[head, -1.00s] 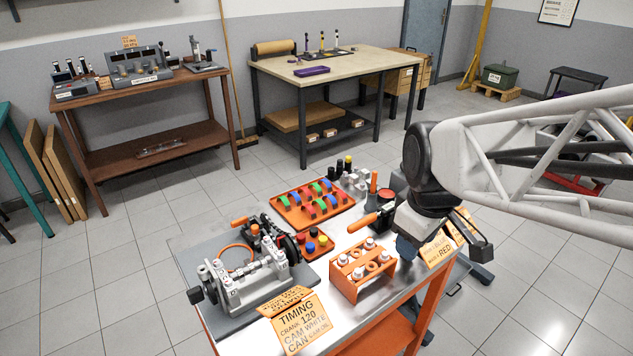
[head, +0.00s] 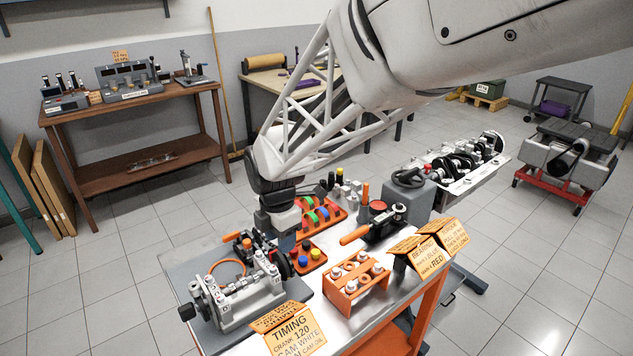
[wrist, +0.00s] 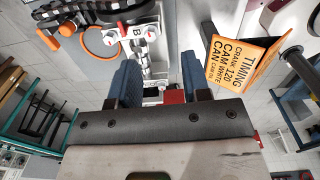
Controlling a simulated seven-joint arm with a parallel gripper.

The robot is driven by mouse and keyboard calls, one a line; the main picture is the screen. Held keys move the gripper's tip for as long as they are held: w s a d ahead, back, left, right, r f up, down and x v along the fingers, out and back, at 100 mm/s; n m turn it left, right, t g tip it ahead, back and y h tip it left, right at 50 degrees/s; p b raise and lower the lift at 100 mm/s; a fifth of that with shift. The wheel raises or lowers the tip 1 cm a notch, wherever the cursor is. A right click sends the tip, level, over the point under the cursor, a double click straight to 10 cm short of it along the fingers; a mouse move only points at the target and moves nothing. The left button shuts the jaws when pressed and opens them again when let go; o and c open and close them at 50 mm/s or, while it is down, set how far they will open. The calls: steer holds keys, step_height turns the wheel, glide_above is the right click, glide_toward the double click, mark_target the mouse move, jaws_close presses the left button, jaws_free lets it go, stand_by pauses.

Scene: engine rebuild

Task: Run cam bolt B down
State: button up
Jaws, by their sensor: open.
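The grey cam fixture (head: 238,300) stands on a grey mat at the front left of the bench in the head view. In the wrist view a plate marked B (wrist: 137,31) lies beyond my fingertips, with a red-and-white bolt head (wrist: 113,29) on its left and another bolt head (wrist: 150,32) on its right. I cannot tell how far either bolt is screwed in. My gripper (wrist: 158,75) is open, its two blue-padded fingers apart with fixture parts visible beyond the gap. In the head view my gripper (head: 284,222) hangs behind the fixture; its fingertips are unclear.
An orange rack (head: 345,300) holding several white-topped parts stands right of the fixture. The yellow TIMING sign (head: 293,335) is at the front edge. An orange-handled tool (head: 355,235) and a tray of coloured parts (head: 335,212) stand behind. An orange ring (wrist: 100,42) lies left of the plate.

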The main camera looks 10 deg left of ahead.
mark_target(273, 268)
steer(key=shift+w+a+f+n, duration=0.1)
steer(key=shift+a+f+n, duration=0.25)
steer(key=shift+a, duration=0.3)
steer(key=shift+a+f+n, duration=0.25)
steer(key=shift+a+n, duration=0.1)
steer(key=shift+a, duration=0.3)
steer(key=shift+f, duration=3.9)
jaws_close()
